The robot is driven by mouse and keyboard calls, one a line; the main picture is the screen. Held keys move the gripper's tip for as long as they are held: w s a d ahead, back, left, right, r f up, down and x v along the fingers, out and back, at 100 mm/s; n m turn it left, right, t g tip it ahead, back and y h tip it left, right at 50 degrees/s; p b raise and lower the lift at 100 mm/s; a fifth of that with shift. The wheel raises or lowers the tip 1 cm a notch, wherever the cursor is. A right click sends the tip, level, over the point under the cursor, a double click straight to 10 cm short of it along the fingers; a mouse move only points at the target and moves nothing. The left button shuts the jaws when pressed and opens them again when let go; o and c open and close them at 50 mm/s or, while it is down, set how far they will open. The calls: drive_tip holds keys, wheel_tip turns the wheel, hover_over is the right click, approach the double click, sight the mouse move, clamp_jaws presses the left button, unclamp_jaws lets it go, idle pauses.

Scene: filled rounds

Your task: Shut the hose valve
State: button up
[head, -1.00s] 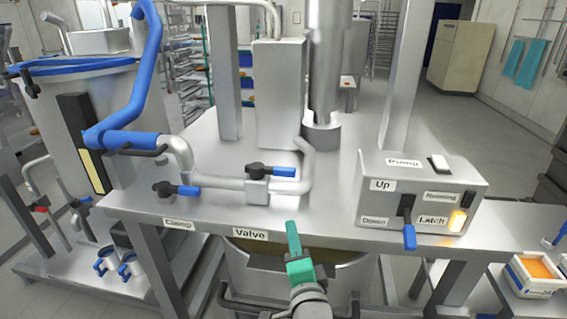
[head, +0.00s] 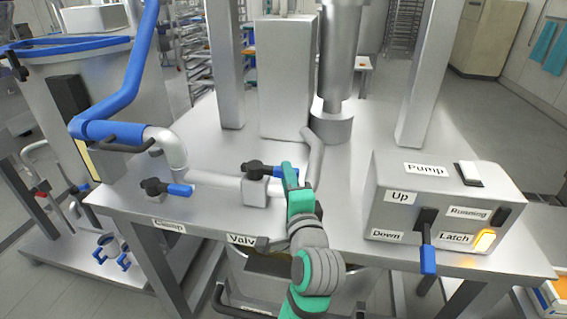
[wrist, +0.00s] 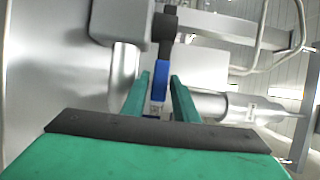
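The hose valve has a dark hub (head: 256,170) and a blue lever (head: 272,171) on the grey pipe above the "Valve" label (head: 241,239). The lever lies roughly along the pipe, pointing right. My gripper (head: 289,170) is at the lever's right end and hides part of it in the head view. In the wrist view, the blue lever (wrist: 162,56) lines up with the gap between my two green fingers (wrist: 159,84). The fingers are apart, with a gap between them. I cannot tell whether they touch the lever.
A second blue lever (head: 180,190) sits left on the pipe near the "Clamp" label (head: 170,225). A pump control box (head: 445,205) with a lit latch button stands to the right. A metal column (head: 335,100) and a grey box (head: 285,80) stand behind the valve.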

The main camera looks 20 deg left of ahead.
drive_tip(key=x, duration=0.6)
clamp_jaws()
